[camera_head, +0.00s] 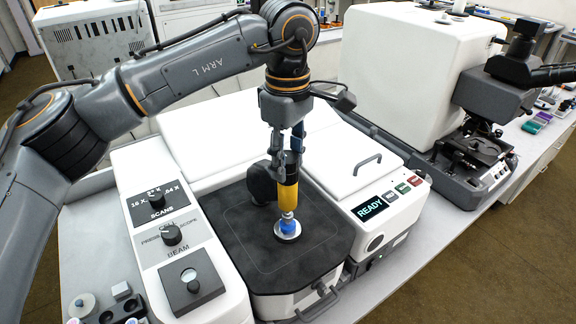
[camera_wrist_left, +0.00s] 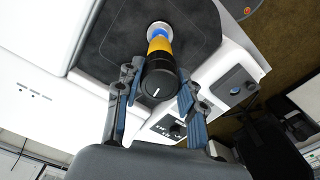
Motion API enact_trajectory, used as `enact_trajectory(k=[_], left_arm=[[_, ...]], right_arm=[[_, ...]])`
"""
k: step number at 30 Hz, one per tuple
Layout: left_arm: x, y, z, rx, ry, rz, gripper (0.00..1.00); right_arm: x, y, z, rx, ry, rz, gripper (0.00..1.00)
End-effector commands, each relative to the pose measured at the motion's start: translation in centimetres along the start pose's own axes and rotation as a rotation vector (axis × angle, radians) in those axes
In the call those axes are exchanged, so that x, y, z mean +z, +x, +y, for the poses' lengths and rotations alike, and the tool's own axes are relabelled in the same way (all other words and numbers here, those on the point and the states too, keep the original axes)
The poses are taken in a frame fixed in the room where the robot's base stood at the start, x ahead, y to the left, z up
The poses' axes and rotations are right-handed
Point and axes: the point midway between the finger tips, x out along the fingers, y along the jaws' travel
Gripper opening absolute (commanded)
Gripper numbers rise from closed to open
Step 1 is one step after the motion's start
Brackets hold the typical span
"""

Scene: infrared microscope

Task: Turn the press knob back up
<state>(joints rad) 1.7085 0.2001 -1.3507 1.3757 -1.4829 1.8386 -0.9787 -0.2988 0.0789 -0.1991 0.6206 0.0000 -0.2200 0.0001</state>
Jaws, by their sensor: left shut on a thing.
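The press stands upright on the dark plate (camera_head: 250,232) in the head view, with a yellow body (camera_head: 287,194), a blue part (camera_head: 288,225) and a silver foot. Its black press knob (camera_wrist_left: 160,86) faces the left wrist camera and carries a white index line. My left gripper (camera_head: 287,158) comes down from above and is shut on the knob, one blue-padded finger on each side; its fingers also show in the wrist view (camera_wrist_left: 157,98). The fingers partly hide the knob in the head view. My right gripper is not in view.
A control panel with SCANS and BEAM knobs (camera_head: 171,234) lies left of the plate. A READY display (camera_head: 370,208) with buttons is on the right. A round black part (camera_head: 262,182) stands close behind the press. A microscope (camera_head: 480,150) stands farther right.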

Motion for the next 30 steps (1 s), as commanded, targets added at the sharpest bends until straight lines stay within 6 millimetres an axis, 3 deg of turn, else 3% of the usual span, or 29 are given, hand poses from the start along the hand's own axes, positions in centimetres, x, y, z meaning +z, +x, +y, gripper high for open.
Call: enact_trajectory(k=[30], left_arm=[[0.0, 0.2, 0.1, 0.001, -0.965, -0.001, 0.07]], right_arm=[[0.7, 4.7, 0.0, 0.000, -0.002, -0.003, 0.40]])
